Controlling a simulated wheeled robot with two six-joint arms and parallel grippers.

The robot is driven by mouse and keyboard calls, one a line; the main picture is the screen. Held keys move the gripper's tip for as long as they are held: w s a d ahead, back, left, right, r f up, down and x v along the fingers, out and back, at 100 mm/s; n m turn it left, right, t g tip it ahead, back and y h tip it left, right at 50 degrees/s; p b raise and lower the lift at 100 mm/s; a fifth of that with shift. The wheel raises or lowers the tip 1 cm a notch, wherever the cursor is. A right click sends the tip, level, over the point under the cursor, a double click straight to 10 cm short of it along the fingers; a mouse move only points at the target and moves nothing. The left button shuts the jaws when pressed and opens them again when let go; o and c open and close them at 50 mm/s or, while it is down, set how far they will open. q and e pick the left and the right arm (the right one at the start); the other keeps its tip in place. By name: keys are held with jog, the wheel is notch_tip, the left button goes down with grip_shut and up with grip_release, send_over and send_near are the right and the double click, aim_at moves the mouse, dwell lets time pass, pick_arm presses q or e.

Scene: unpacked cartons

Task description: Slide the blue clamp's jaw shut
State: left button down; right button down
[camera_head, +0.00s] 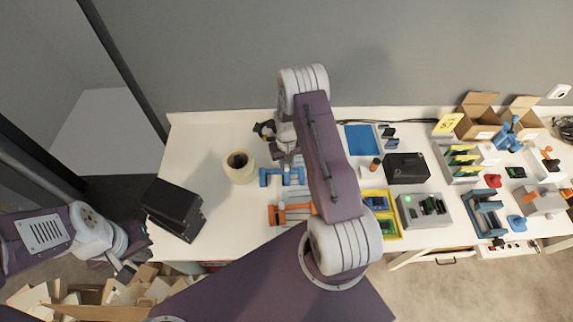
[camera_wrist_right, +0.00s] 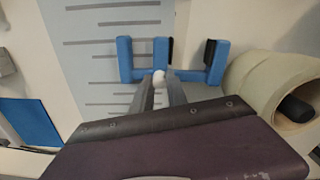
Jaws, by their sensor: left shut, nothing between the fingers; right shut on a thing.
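The blue clamp (camera_head: 270,180) lies on the white table under my right arm, partly hidden in the head view. In the right wrist view the clamp (camera_wrist_right: 216,62) shows two blue uprights with dark pads facing each other, a clear gap between them. A white round knob (camera_wrist_right: 158,77) sits at the left jaw, at the tips of my right gripper (camera_wrist_right: 160,84). My right gripper is shut on this knob. In the head view that gripper (camera_head: 285,147) is mostly hidden by my arm. My left gripper (camera_head: 125,270) is shut and empty, off the table's front left.
A cream roll (camera_head: 240,175) stands just left of the clamp. An orange clamp (camera_head: 275,215) lies in front of it. A black box (camera_head: 175,208) is at the left.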

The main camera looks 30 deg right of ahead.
dwell(0.4)
jog(key=c, duration=1.3)
grip_release()
jog(key=shift+r, duration=0.1)
